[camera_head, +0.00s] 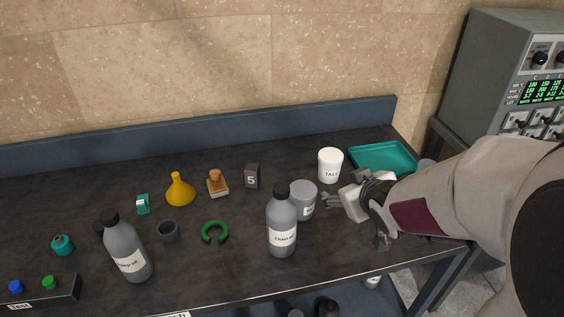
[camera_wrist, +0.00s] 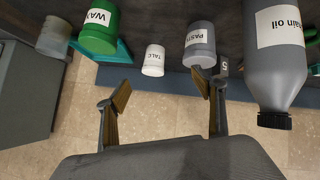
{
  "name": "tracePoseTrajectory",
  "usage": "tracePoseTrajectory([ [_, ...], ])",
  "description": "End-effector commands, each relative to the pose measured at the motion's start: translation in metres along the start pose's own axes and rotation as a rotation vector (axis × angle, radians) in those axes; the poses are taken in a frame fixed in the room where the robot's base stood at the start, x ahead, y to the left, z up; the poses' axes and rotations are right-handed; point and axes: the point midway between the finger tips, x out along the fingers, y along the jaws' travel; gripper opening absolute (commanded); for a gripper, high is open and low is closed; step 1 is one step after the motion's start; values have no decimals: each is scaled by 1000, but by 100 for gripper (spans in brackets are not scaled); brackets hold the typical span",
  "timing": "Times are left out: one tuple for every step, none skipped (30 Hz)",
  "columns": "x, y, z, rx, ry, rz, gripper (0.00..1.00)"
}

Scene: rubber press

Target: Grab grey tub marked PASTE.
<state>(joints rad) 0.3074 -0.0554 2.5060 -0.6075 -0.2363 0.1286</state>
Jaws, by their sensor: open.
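The grey tub marked PASTE (camera_head: 303,200) stands upright on the dark bench in the head view, just right of and partly behind the grey chain oil bottle (camera_head: 282,235). In the wrist view the tub (camera_wrist: 200,42) shows upside down, its PASTE label facing the camera, beyond the tip of the right-hand finger. My gripper (camera_head: 352,219) is to the right of the tub in the head view, partly covered by my own arm. In the wrist view my gripper (camera_wrist: 163,92) is open, with nothing between its fingers. It is apart from the tub.
A white TALC tub (camera_head: 330,165) stands close behind. A green WAX tub (camera_wrist: 100,32) shows in the wrist view. A teal tray (camera_head: 366,152) lies at the back right. A black block marked 5 (camera_head: 252,176) and a green ring (camera_head: 215,231) are to the left.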

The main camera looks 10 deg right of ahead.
Motion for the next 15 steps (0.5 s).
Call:
tracePoseTrajectory([
  [9, -1, 3, -3, 9, -16, 68],
  [13, -2, 3, -7, 19, -26, 68],
  [19, -4, 4, -11, 32, -40, 68],
  [23, -6, 4, -13, 43, -51, 68],
  [27, -8, 5, -15, 52, -63, 68],
  [32, -10, 6, -17, 66, -79, 68],
  [35, -12, 6, -19, 76, -92, 68],
  [39, -14, 8, -18, 86, -105, 68],
  [43, -17, 9, -18, 100, -123, 68],
  [46, -20, 10, -16, 110, -137, 68],
  [49, -22, 11, -16, 121, -151, 68],
  [53, -26, 12, -13, 135, -171, 68],
  [55, -28, 13, -11, 145, -186, 68],
  [58, -31, 14, -8, 156, -201, 68],
  [61, -35, 16, -4, 171, -223, 68],
])
